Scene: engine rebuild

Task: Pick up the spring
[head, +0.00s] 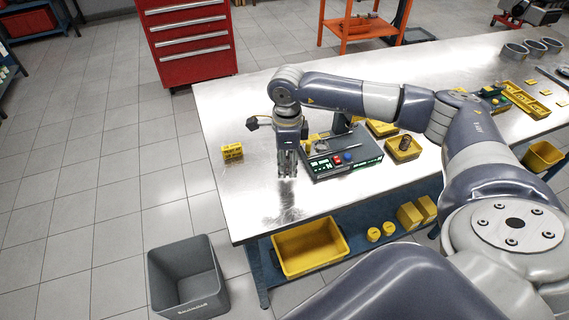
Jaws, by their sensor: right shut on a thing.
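My right gripper (287,176) points straight down over the left part of the steel workbench (225,115), just left of a dark device (357,165) with a green front panel and red and blue knobs. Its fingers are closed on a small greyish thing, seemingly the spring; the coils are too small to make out. I cannot tell whether it touches the bench top. A dark, coil-like part (405,142) sits in a small yellow tray (403,155) right of the device. My left gripper is not in view.
A small yellow block (231,151) stands near the bench's left edge. A yellow bin (309,248) is on the lower shelf, and a grey bin (186,278) is on the floor. Metal rings (515,51) lie at the far right. The bench's front left is clear.

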